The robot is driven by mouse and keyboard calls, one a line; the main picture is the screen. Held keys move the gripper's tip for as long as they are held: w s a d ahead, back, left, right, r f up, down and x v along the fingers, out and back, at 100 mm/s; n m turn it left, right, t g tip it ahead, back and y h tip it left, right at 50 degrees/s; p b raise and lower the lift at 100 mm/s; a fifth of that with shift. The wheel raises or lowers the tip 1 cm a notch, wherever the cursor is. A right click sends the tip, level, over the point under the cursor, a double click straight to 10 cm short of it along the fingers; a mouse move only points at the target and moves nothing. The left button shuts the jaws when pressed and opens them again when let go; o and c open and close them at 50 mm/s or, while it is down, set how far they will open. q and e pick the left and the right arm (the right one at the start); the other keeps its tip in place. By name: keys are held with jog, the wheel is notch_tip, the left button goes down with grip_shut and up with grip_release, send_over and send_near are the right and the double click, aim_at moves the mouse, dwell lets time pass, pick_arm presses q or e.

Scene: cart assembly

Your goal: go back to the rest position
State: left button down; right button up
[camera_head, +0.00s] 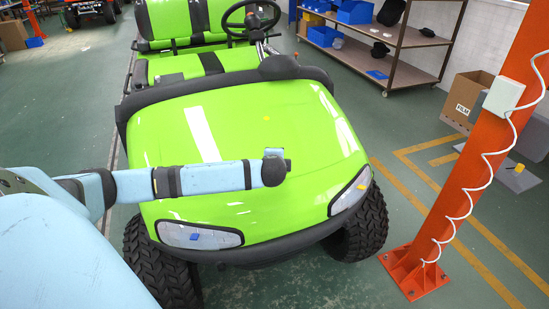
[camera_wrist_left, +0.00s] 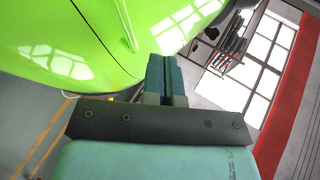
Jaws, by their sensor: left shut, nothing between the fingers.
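My left arm reaches in from the left in the head view, across the front of the green cart (camera_head: 255,115). My left gripper (camera_head: 276,153) is small in that view, at the end of the arm in front of the cart's hood. In the left wrist view the fingers of the left gripper (camera_wrist_left: 166,72) are together, with nothing between them. The cart's green body (camera_wrist_left: 75,40) fills the upper left of that view. I cannot tell the gap between the fingers and the hood. My right gripper is in neither view.
An orange post (camera_head: 475,165) with a white coiled cable stands at the right. A shelf cart (camera_head: 400,40) with blue bins is at the back right, and a cardboard box (camera_head: 466,100) stands behind the post. Green floor is free between the cart and the post.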

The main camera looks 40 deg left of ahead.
pick_arm(q)
jog(key=d+f+v, duration=0.1)
jog(key=v, duration=0.8)
jog(key=shift+s+f, duration=0.25)
jog(key=shift+s, duration=0.05)
jog(key=s+d+f+n+h+p, duration=0.1)
jog(key=s+d+f+h+p, duration=0.1)
jog(key=s+d+f+h, duration=0.35)
jog(key=s+d+f+h+p, duration=0.25)
jog(key=d+f, duration=0.35)
jog(key=d, duration=0.5)
jog(key=s+d+f+n+h+p, duration=0.1)
jog(key=s+d+n, duration=0.1)
jog(key=s, duration=0.4)
jog(key=s+d+f+n+t+h+p, duration=0.1)
jog(key=s+d+n+p, duration=0.1)
jog(key=s, duration=0.5)
jog(key=shift+d+f+n, duration=0.35)
jog(key=shift+d+n, duration=0.45)
jog(key=shift+n, duration=0.3)
jog(key=shift+s, duration=0.1)
